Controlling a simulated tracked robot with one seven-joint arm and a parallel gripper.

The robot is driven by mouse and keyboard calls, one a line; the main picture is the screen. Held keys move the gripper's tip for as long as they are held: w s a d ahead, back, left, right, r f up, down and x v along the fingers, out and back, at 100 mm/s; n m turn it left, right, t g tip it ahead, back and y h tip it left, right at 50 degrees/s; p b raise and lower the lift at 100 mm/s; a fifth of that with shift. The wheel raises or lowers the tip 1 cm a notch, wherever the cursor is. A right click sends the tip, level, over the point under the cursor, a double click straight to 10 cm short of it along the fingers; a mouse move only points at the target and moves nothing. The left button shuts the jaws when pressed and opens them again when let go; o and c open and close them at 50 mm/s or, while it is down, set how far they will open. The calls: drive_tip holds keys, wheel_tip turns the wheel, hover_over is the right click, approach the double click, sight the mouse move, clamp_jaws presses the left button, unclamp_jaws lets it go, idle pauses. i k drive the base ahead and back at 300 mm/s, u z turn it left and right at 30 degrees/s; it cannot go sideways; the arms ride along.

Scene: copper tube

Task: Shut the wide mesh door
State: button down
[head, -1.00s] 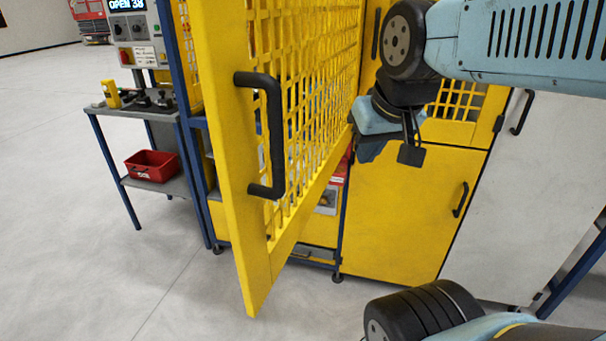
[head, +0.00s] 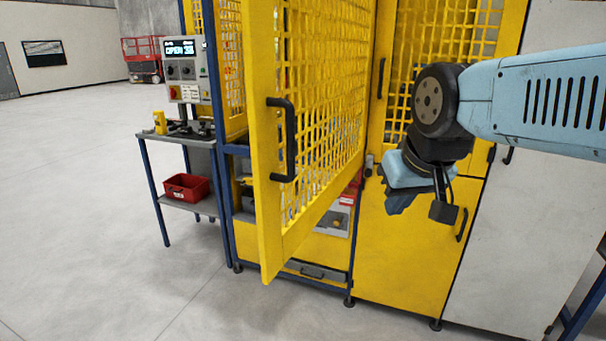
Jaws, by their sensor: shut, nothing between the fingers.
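The wide mesh door (head: 318,215) is yellow with a square mesh and stands swung open toward me, its free edge nearest. Its black bar handle (head: 290,140) is on the free edge, facing me. My gripper (head: 398,203) hangs to the right of the door, in front of the yellow cabinet, with its fingers pointing down. It is shut and empty, and appears clear of the door and its handle. The door partly hides the inside of the machine frame.
A control box (head: 187,70) with a lit display stands left of the door, above a small blue-legged table (head: 148,139). A red bin (head: 186,187) sits on its lower shelf. A narrower mesh door (head: 447,35) is at right. Floor in front is clear.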

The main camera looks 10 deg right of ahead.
sight(278, 244)
drive_tip(key=z, duration=0.75)
drive_tip(key=i, duration=0.1)
drive_tip(key=u, duration=2.45)
drive_tip(key=k, duration=1.2)
drive_tip(key=z, duration=1.45)
drive_tip(key=i, duration=1)
drive_tip(key=u, duration=0.1)
